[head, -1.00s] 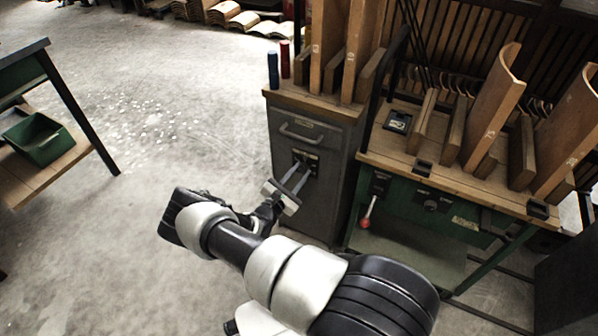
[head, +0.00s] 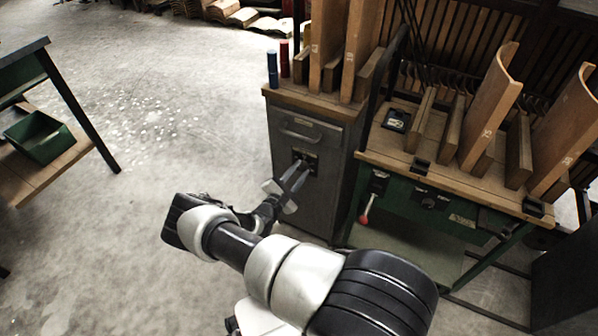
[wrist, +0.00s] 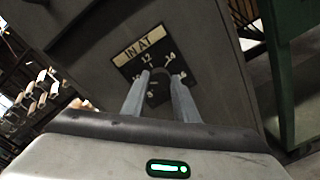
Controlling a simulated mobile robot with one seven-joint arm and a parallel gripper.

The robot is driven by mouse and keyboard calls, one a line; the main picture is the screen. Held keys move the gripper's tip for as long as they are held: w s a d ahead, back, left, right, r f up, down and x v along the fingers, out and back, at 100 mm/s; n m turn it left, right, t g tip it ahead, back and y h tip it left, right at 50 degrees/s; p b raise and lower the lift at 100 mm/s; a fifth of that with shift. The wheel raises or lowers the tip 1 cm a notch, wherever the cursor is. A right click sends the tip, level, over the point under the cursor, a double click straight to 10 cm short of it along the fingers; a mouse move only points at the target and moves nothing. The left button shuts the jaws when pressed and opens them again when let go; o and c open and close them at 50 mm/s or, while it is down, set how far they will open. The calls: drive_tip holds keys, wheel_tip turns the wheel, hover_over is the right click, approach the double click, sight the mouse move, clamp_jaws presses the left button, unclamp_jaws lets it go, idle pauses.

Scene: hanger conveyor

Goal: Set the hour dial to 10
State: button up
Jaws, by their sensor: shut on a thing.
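The hour dial (wrist: 158,88) is a dark round knob on a black plate on the front of a grey cabinet. White numbers stand around it; I can read 12, 14 and 16, and a finger partly covers the left side. A label reading "IN AT" (wrist: 138,46) is above it. My gripper (wrist: 160,78) is shut on the knob, with one finger on each side. A short light mark shows just below the 12, but I cannot tell the exact setting. In the head view my gripper (head: 300,168) reaches the dial plate (head: 311,157).
The grey cabinet (head: 302,205) has a drawer handle (head: 300,134) above the dial. To its right is a green bench with a red-knobbed lever (head: 364,219) and another dark knob (head: 429,203). Open floor lies to the left, before a green table (head: 62,85).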

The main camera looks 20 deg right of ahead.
drive_tip(key=o, duration=1.1)
drive_tip(key=shift+c, duration=0.2)
drive_tip(key=f+p+v, duration=0.1)
drive_tip(key=p+v, duration=0.1)
drive_tip(key=v, duration=1.5)
drive_tip(key=shift+s+a+r+p, duration=0.2)
drive_tip(key=shift+r+p, duration=0.15)
drive_tip(key=shift+r, duration=0.05)
